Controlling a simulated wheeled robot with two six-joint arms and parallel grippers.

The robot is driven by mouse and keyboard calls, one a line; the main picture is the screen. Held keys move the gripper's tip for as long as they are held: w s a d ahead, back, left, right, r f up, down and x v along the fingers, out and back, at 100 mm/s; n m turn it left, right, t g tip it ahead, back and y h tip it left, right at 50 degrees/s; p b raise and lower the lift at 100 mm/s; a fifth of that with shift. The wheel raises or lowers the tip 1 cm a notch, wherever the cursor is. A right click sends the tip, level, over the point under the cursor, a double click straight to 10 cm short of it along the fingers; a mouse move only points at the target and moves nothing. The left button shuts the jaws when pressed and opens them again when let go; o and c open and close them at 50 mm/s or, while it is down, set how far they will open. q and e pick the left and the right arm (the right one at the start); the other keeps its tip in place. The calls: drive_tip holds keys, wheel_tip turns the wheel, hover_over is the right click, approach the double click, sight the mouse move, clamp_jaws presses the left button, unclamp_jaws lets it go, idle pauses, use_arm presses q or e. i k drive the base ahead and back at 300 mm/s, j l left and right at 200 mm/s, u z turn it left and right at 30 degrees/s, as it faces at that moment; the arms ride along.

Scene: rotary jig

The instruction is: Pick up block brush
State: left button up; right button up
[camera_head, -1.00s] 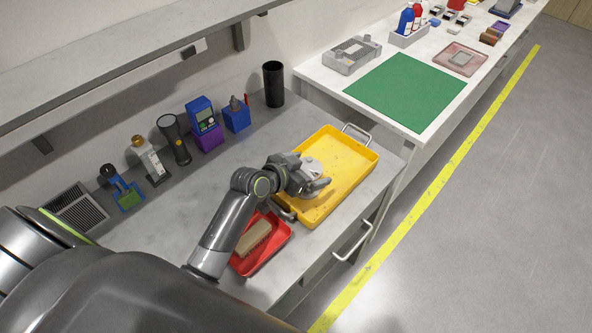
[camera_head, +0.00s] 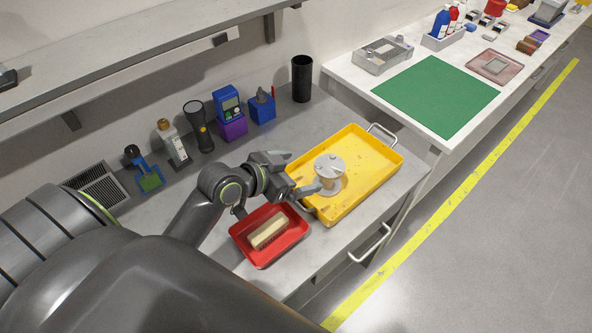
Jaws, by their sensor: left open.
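The block brush (camera_head: 268,232), a tan oblong block, lies in the red tray (camera_head: 262,259) at the front of the grey bench. My left gripper (camera_head: 303,174) is open, above and beyond the red tray, at the left edge of the yellow tray. Its fingers point right, toward a round metal jig (camera_head: 329,170) in the yellow tray, and nothing shows between them. Whether a finger touches the jig I cannot tell. The brush is fully visible and apart from the gripper. My right gripper is not in view.
The yellow tray (camera_head: 376,166) with metal handles stands right of the red tray. Along the wall stand a black cup (camera_head: 301,79), a blue and purple device (camera_head: 229,112), a flashlight (camera_head: 198,127) and a bottle (camera_head: 173,144). A white table with a green mat (camera_head: 436,95) adjoins at right.

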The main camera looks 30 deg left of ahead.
sight(258, 239)
drive_tip(key=k+l, duration=0.5)
drive_tip(key=k, duration=0.15)
drive_tip(key=k+l, duration=0.55)
drive_tip(key=k, duration=0.15)
